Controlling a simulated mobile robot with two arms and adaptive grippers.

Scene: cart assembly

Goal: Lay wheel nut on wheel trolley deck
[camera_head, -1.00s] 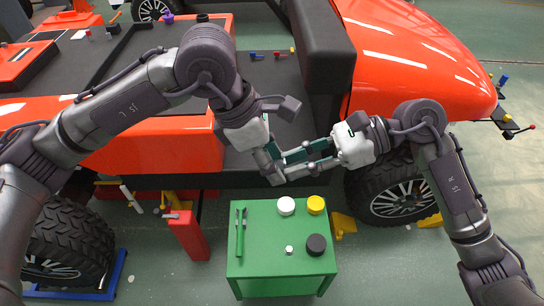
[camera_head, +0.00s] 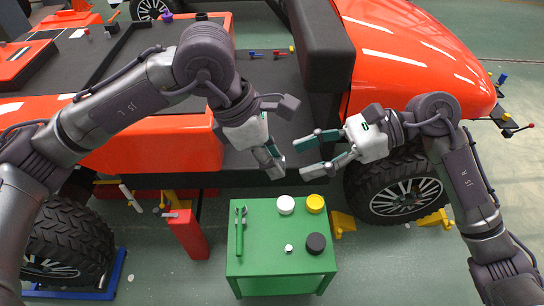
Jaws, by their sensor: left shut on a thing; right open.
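My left gripper (camera_head: 273,162) is shut in front of the orange vehicle's side, pointing down and right. It holds something too small or hidden to make out. My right gripper (camera_head: 310,154) is open and empty just to its right, its fingers spread toward the left, the two grippers apart. A small silver piece that looks like a wheel nut (camera_head: 289,248) lies on the green table (camera_head: 262,268). A blue frame (camera_head: 118,274), perhaps the wheel trolley, stands at the lower left beneath a black wheel (camera_head: 72,235); its deck cannot be made out.
The green table also holds a green-handled tool (camera_head: 239,232), a white cylinder (camera_head: 286,204), a yellow one (camera_head: 315,203) and a black one (camera_head: 316,242). A red stand (camera_head: 186,235) is left of the table. A wheel (camera_head: 400,195) is at the right.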

